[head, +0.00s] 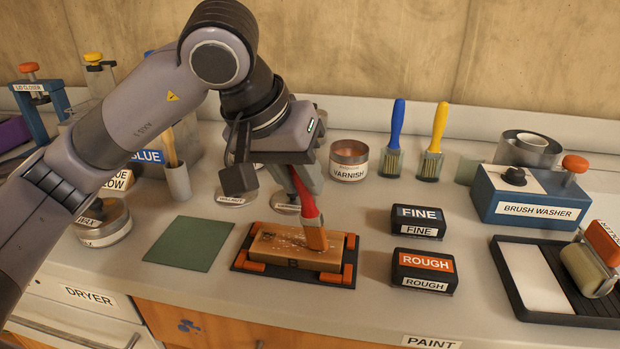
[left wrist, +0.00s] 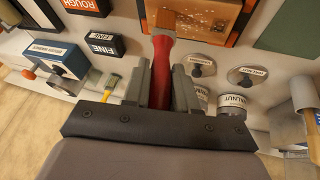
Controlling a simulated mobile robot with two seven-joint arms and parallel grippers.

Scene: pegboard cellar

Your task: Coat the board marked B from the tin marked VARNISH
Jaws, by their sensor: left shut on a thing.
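My left gripper (head: 300,178) is shut on a red-handled brush (head: 305,200), which also shows in the left wrist view (left wrist: 162,62). The brush tilts, with its bristles down on the right part of a wooden board (head: 275,247). The board lies in a black holder with orange corners (head: 350,262). Glossy pale streaks and specks show on its top, also in the left wrist view (left wrist: 195,20). The tin marked VARNISH (head: 349,168) stands open behind the board, brown inside. My right gripper is not in view.
FINE (head: 417,222) and ROUGH (head: 424,271) blocks lie right of the board. A green mat (head: 190,243) lies left. Blue (head: 394,150) and yellow (head: 433,150) brushes stand behind. A brush washer (head: 530,195) and roller tray (head: 500,285) occupy the right.

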